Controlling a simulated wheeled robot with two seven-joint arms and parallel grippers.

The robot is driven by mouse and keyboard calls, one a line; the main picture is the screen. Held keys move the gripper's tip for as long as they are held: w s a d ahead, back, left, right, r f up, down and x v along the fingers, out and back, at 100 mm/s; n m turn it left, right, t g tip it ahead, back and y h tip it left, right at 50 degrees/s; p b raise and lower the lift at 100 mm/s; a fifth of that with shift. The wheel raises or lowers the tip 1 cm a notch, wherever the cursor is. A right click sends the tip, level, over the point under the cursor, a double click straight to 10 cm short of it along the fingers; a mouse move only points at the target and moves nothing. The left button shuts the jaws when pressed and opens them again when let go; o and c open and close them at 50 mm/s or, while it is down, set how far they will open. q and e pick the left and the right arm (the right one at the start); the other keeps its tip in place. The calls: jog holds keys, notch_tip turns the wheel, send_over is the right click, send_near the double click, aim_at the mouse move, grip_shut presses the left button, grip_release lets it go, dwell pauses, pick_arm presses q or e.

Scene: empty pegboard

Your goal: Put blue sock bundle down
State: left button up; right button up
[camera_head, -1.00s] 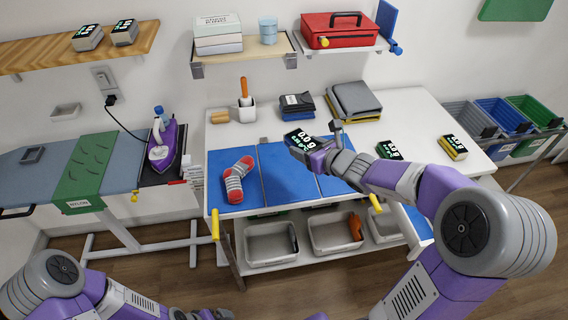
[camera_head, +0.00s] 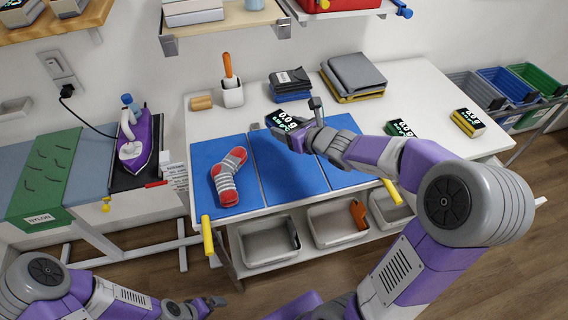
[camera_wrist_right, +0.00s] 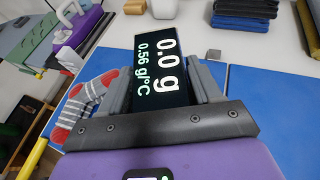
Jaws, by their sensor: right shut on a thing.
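My right gripper (camera_head: 300,130) is shut on a small block with a lit dark display (camera_head: 283,120). In the wrist view the block (camera_wrist_right: 160,65) sits between the two fingers, its face reading "0.0 g". The block is over the back edge of the blue mat (camera_head: 290,185); I cannot tell whether it touches. Its sides are mostly hidden, so I cannot confirm that it is a blue sock bundle. A grey-striped sock with red ends (camera_head: 229,176) lies on the mat's left panel. My left gripper (camera_head: 208,304) is low at the bottom, its jaw gap unclear.
Two similar display blocks, one green (camera_head: 400,128) and one yellow (camera_head: 467,122), lie on the right of the white table (camera_head: 425,85). Folded dark cloths (camera_head: 290,85) and a grey-yellow stack (camera_head: 353,77) lie behind. A cup (camera_head: 232,95) stands back left. The mat's middle is clear.

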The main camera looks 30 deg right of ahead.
aim_at(288, 161)
jog(key=shift+f+b, duration=0.3)
jog(key=shift+f, duration=0.3)
notch_tip(288, 161, down, 9)
jog(key=b, duration=0.4)
jog(key=shift+f, duration=0.15)
jog(key=shift+f, duration=0.1)
jog(key=o, duration=1.1)
